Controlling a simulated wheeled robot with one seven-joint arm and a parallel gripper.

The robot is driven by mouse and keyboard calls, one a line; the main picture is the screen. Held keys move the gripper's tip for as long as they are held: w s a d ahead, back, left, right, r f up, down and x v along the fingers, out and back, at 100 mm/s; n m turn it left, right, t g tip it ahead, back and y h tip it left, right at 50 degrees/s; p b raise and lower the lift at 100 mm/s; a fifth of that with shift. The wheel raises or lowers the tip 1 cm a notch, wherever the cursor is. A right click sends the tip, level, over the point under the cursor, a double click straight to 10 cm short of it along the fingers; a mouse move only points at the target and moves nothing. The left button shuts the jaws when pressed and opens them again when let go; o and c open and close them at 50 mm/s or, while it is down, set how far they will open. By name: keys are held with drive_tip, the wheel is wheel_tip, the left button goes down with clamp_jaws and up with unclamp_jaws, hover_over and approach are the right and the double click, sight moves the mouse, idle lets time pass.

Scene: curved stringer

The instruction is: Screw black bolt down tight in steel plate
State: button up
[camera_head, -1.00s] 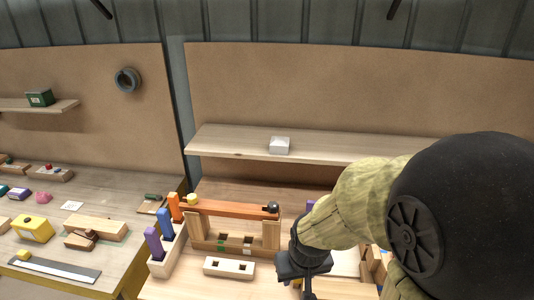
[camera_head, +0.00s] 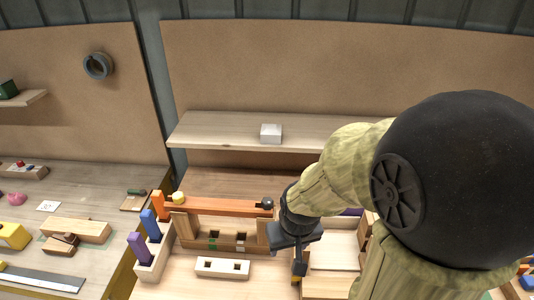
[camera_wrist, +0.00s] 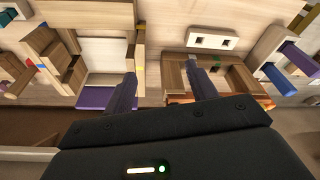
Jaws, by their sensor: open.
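My gripper (camera_head: 299,266) hangs over the bench at the right end of the wooden frame (camera_head: 215,236). In the wrist view its two dark fingers (camera_wrist: 161,74) stand apart with nothing between them. A round black head or knob (camera_head: 267,203) sits at the right end of the orange-brown bar (camera_head: 225,206) on that frame, just left of my wrist. I cannot tell whether it is the black bolt. I cannot make out a steel plate for certain. My arm hides part of the bench to the right.
A pale block with two square holes (camera_head: 222,267) lies in front of the frame. A rack with coloured pegs (camera_head: 150,263) stands left of it. A white box (camera_head: 271,134) sits on the shelf (camera_head: 210,128). A side bench (camera_head: 80,210) with several small items is at left.

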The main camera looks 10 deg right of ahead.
sight(267, 201)
drive_tip(key=w+r+n+g, duration=0.1)
drive_tip(key=w+r, duration=0.2)
drive_tip(key=w, duration=0.4)
drive_tip(key=w+r+n+p, duration=0.1)
drive_tip(key=w+r+n, duration=0.1)
drive_tip(key=w+r, duration=0.2)
drive_tip(key=w+r+n+g, duration=0.1)
drive_tip(key=w+r, duration=0.3)
drive_tip(key=w, duration=0.6)
drive_tip(key=shift+a+r+n+g+p, duration=0.15)
drive_tip(key=shift+n+g+p, duration=0.15)
drive_tip(key=shift+p, duration=0.05)
wheel_tip(267, 201, down, 18)
drive_tip(key=p, duration=0.4)
drive_tip(key=shift+r, duration=0.25)
drive_tip(key=shift+c, duration=0.5)
